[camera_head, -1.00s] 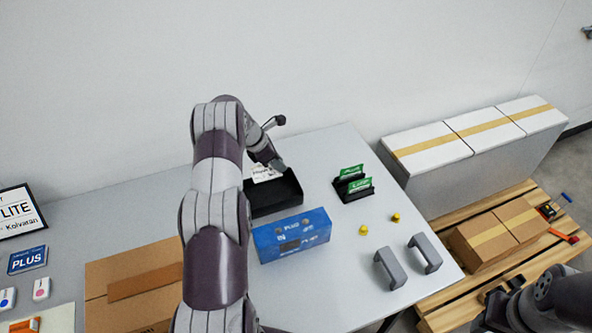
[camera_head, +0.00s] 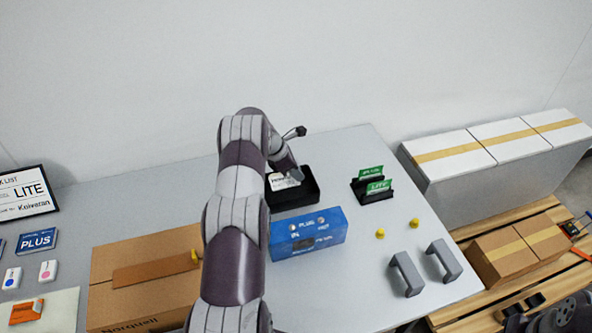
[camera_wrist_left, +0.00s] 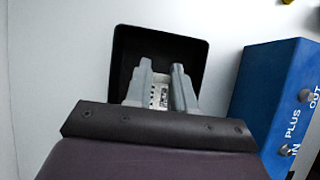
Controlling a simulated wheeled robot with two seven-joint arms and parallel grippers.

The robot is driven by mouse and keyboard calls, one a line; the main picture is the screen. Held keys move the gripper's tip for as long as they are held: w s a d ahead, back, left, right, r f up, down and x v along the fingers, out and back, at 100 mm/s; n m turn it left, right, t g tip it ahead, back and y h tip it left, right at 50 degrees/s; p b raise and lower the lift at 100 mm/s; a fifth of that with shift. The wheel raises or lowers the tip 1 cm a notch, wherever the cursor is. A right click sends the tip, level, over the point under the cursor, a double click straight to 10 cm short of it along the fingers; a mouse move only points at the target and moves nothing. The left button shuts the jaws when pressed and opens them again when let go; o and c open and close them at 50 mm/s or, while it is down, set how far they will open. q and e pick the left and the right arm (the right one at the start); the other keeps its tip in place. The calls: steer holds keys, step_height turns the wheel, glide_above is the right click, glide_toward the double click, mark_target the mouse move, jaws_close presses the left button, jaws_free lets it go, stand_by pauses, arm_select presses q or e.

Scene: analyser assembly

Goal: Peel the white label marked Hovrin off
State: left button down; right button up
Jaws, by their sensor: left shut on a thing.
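A white piece with dark lettering (camera_head: 283,181), apparently the label, shows at the black tray (camera_head: 292,198) on the table. Its lettering is too small to read surely. My left gripper (camera_head: 297,176) reaches over the tray, beside the white piece. In the left wrist view, my left gripper's fingers (camera_wrist_left: 164,92) are shut on the white printed piece (camera_wrist_left: 157,96), inside the tray's outline (camera_wrist_left: 160,36). I cannot tell whether the label is attached beneath. My right arm shows dark at the bottom right corner; its jaws cannot be made out.
A blue box (camera_head: 307,234) marked PLUS stands in front of the tray. A black holder with green cards (camera_head: 379,187), yellow knobs (camera_head: 414,222) and grey handles (camera_head: 407,273) are to the right. A cardboard box (camera_head: 140,298) is at the left. White boxes (camera_head: 455,165) stand off the table.

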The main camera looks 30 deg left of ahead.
stand_by(0.4)
arm_select(q)
steer(key=c, duration=0.9)
jaws_free()
steer(key=shift+r, duration=0.1)
steer(key=shift+r+p, duration=1.65)
steer(key=shift+r, duration=0.8)
